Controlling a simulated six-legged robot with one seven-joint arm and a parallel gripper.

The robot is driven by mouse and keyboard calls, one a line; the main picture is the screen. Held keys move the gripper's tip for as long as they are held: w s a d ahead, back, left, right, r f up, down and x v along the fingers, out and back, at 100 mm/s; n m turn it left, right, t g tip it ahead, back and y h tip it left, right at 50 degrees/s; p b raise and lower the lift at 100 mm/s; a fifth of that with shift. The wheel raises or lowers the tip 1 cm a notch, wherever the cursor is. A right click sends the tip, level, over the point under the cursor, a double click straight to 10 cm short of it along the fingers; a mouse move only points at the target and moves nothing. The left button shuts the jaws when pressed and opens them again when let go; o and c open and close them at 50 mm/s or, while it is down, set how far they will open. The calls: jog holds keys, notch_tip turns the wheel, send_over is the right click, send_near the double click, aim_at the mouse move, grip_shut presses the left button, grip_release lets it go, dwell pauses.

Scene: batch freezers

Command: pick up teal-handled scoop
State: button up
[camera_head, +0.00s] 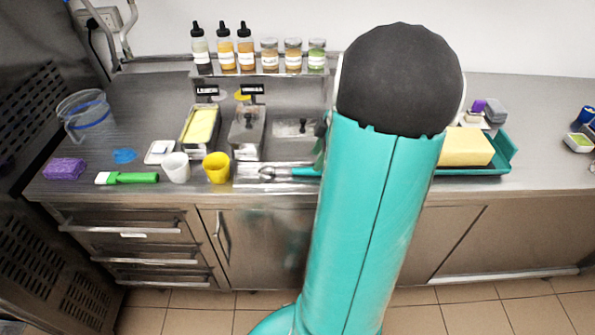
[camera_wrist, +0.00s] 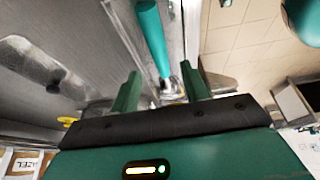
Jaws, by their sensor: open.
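The teal-handled scoop (camera_head: 302,172) lies near the front edge of the steel counter, its metal end to the left. My arm hides the right part of its handle in the head view. In the wrist view, its teal handle (camera_wrist: 152,38) runs down from the top edge, and its metal part shows between my fingers. My gripper (camera_wrist: 160,72) is open, with one finger on each side of the scoop's line. I see nothing gripped; how far the fingertips are from the scoop I cannot tell. My gripper is hidden behind my arm in the head view.
Left of the scoop stand a yellow cup (camera_head: 216,168) and a white cup (camera_head: 176,168). A green-handled brush (camera_head: 127,178) and purple sponge (camera_head: 64,169) lie further left. Metal tubs (camera_head: 247,134) stand behind. A teal tray (camera_head: 503,157) with a yellow block (camera_head: 466,147) is at right.

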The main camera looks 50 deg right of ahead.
aim_at(299, 172)
jog(key=shift+x, duration=2.3)
jog(key=shift+s+d+f, duration=0.1)
jog(key=shift+s+f, duration=0.05)
grip_shut()
